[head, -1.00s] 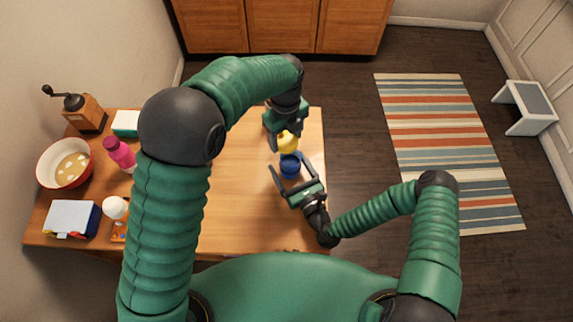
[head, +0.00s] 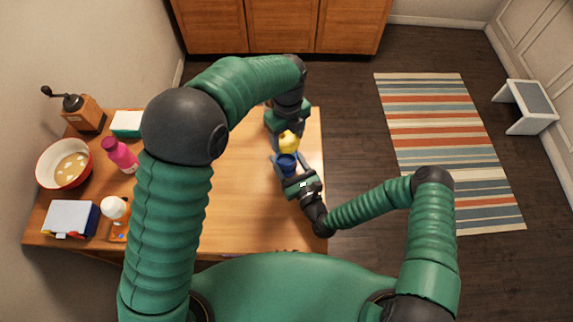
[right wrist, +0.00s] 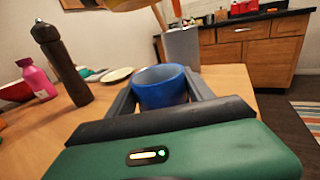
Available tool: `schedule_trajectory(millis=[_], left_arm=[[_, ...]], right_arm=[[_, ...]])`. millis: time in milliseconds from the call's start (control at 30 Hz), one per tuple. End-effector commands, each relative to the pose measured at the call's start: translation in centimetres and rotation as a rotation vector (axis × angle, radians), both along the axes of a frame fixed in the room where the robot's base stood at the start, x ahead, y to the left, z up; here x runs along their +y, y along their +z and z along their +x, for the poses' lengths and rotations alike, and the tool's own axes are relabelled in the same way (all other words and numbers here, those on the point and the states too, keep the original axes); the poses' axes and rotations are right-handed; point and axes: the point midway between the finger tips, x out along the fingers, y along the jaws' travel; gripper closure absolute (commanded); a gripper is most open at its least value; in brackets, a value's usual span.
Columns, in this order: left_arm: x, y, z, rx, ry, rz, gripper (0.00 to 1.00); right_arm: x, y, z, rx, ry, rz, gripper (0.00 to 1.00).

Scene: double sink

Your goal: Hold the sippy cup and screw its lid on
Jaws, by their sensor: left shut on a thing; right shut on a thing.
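The sippy cup's blue body (head: 287,164) is near the right edge of the table, open at the top. My right gripper (head: 286,168) is shut on it; the right wrist view shows the blue cup (right wrist: 162,87) between its fingers. I cannot tell whether the cup touches the table. The yellow lid (head: 289,141) is held by my left gripper (head: 286,137), which is shut on it. In the right wrist view part of the yellow lid (right wrist: 128,4) shows at the top edge, above the cup and apart from it. The left fingertips are partly hidden.
A pink bottle (head: 120,155), a bowl (head: 66,164), a grinder (head: 76,108) and a blue-white box (head: 71,218) stand at the table's left. The right wrist view adds a dark bottle (right wrist: 62,64) and a plate (right wrist: 117,75). The table's front middle (head: 245,215) is clear.

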Motion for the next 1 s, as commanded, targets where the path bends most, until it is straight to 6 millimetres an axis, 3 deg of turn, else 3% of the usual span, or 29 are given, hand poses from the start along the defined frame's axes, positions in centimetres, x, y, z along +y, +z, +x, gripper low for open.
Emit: schedule_trajectory(millis=[33, 200, 367, 700, 1000], left_arm=[[-0.1, 0.0, 0.0, 0.0, -0.001, 0.0, 0.8], [0.1, 0.0, 0.0, 0.0, -0.001, -0.001, 0.8], [0.3, -0.3, 0.0, 0.002, -0.001, -0.003, 0.8], [0.3, -4.8, 0.3, 0.0, -0.001, -0.001, 0.8], [0.3, -4.8, 0.3, -0.001, -0.001, -0.002, 0.8]], right_arm=[[-0.1, 0.0, 0.0, 0.001, -0.001, 0.0, 0.81], [0.0, -0.1, 0.0, 0.001, -0.001, -0.003, 1.0], [0.2, -0.1, 0.0, 0.001, -0.001, -0.004, 1.0], [0.1, 0.0, 0.0, 0.001, -0.001, -0.003, 1.0], [0.0, -0.1, 0.0, 0.001, -0.001, -0.003, 1.0]])
